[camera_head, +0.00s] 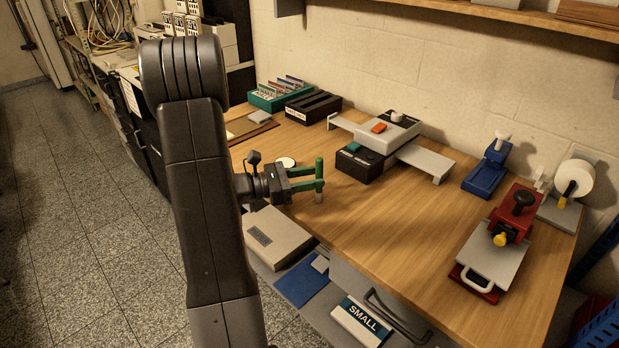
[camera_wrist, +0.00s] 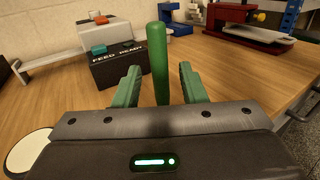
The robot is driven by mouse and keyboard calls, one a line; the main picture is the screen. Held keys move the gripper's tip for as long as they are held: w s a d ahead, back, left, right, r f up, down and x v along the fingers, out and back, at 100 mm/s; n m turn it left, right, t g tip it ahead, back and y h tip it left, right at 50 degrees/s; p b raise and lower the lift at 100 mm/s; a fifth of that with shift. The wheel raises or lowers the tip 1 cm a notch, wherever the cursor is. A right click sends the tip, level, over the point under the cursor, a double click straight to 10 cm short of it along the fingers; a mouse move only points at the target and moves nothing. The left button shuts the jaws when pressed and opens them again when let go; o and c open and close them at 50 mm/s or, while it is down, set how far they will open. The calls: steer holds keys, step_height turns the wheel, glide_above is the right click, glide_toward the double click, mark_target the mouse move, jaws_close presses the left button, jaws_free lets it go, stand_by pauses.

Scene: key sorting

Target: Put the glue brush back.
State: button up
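The glue brush looks to be the upright green rod (camera_head: 319,172) with a paler lower end, over the front part of the wooden desk. In the wrist view its green handle (camera_wrist: 160,62) stands between the fingers. My gripper (camera_head: 313,180) has green fingers and reaches from the left, level with the rod. In the wrist view my gripper (camera_wrist: 159,82) is open, with a narrow gap on each side of the handle. I cannot tell whether the rod's lower end rests on the desk. A white round disc (camera_head: 286,162) lies just behind my gripper.
A black-and-grey machine (camera_head: 366,160) with a side shelf stands behind the rod. A red press (camera_head: 512,215) and a blue device (camera_head: 487,172) stand at right. A green card box (camera_head: 268,98) is at the back left. A beige box (camera_head: 268,236) sits below. The middle desktop is clear.

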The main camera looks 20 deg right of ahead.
steer(key=w+a, duration=0.1)
steer(key=a, duration=1.1)
steer(key=shift+w, duration=0.25)
steer(key=shift+d, duration=0.1)
steer(key=d, duration=0.3)
steer(key=s+d, duration=0.1)
steer(key=d, duration=0.7)
steer(key=shift+s+d+r, duration=0.1)
steer(key=shift+s+d, duration=0.1)
steer(key=shift+s, duration=0.05)
steer(key=shift+d, duration=0.25)
steer(key=shift+a, duration=0.1)
